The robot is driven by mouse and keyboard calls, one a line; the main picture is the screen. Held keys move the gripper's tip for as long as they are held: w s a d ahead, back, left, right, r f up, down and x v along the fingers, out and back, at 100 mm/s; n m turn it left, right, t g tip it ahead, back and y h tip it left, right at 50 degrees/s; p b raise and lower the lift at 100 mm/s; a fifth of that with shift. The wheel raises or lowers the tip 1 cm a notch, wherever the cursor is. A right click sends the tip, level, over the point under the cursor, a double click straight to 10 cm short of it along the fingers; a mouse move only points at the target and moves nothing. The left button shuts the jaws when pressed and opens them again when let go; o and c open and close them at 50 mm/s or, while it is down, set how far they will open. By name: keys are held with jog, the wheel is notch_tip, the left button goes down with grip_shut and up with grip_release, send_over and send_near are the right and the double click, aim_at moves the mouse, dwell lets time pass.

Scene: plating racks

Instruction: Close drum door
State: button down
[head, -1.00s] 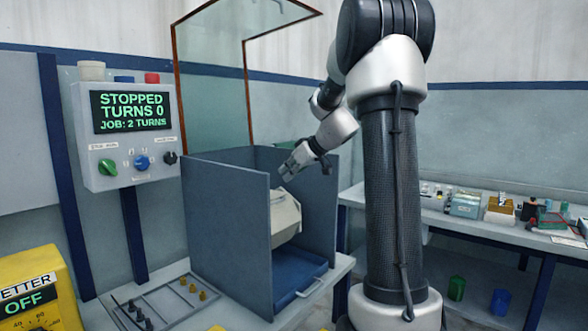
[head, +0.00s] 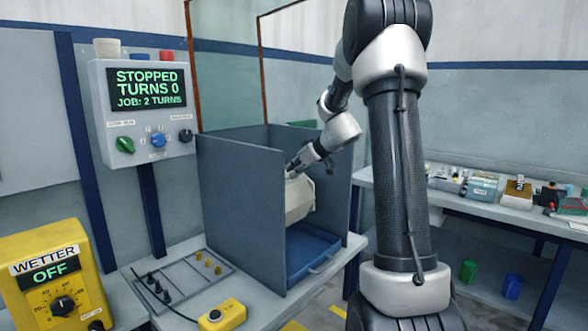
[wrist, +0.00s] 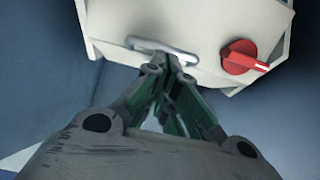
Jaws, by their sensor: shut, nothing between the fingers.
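The off-white drum (head: 299,203) sits inside the grey open-topped enclosure. In the wrist view, a drum face (wrist: 205,22) fills the top, with a grey bar handle (wrist: 163,48) and a red knob (wrist: 243,57) to its right. I cannot tell whether the door stands open or how far. My gripper (wrist: 172,62) is shut and empty, its fingertips at the handle; whether they touch it is unclear. In the head view my gripper (head: 291,171) is low over the drum's top, and its tips are partly hidden by the enclosure's front wall.
The grey enclosure (head: 240,215) walls the drum in, with a blue tray (head: 312,252) below. A raised glass panel (head: 228,85) stands behind. A control box (head: 145,110) reads STOPPED, TURNS 0. A yellow wetter box (head: 50,275) reads OFF. A bench (head: 470,208) stands at right.

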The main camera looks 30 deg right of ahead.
jog(key=shift+s+f, duration=0.1)
jog(key=shift+f, duration=0.45)
jog(key=shift+r, duration=0.1)
